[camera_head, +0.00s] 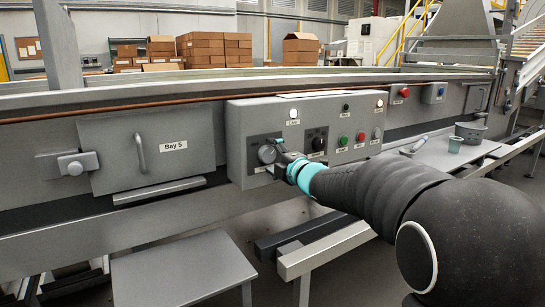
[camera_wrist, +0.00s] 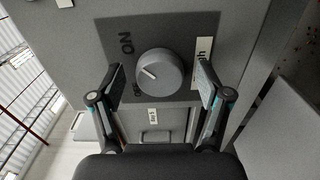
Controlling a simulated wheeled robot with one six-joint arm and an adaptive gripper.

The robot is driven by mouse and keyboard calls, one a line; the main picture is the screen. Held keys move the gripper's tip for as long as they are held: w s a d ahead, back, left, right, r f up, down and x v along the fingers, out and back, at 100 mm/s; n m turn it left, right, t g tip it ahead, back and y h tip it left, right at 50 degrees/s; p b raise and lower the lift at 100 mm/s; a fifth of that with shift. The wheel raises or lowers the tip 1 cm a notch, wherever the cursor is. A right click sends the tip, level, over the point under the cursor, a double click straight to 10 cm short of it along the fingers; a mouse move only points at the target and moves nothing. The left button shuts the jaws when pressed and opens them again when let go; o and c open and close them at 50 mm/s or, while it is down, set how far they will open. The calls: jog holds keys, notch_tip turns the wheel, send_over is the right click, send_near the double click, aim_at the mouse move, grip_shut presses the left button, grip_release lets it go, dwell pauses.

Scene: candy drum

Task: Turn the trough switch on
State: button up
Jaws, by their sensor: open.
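The trough switch is a round grey knob (camera_wrist: 160,70) on a dark plate. The plate reads "ON" at its upper left in the wrist view, and a label ending in "h" is half hidden by a finger. The knob's pale pointer line slants toward the left; its exact setting is hard to tell. My gripper (camera_wrist: 157,72) is open, with one finger on each side of the knob and visible gaps to it. In the head view, my gripper (camera_head: 277,157) is at the panel's left knob (camera_head: 267,154), partly covering it.
The grey control panel (camera_head: 240,120) also carries a second dark knob (camera_head: 318,143), a green button (camera_head: 343,141), a red button (camera_head: 361,136) and lamps. A Bay 5 hatch (camera_head: 170,135) is on the left. A low grey table (camera_head: 180,270) stands in front.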

jog(key=v, duration=1.1)
jog(key=shift+s, duration=0.25)
jog(key=shift+d, duration=0.15)
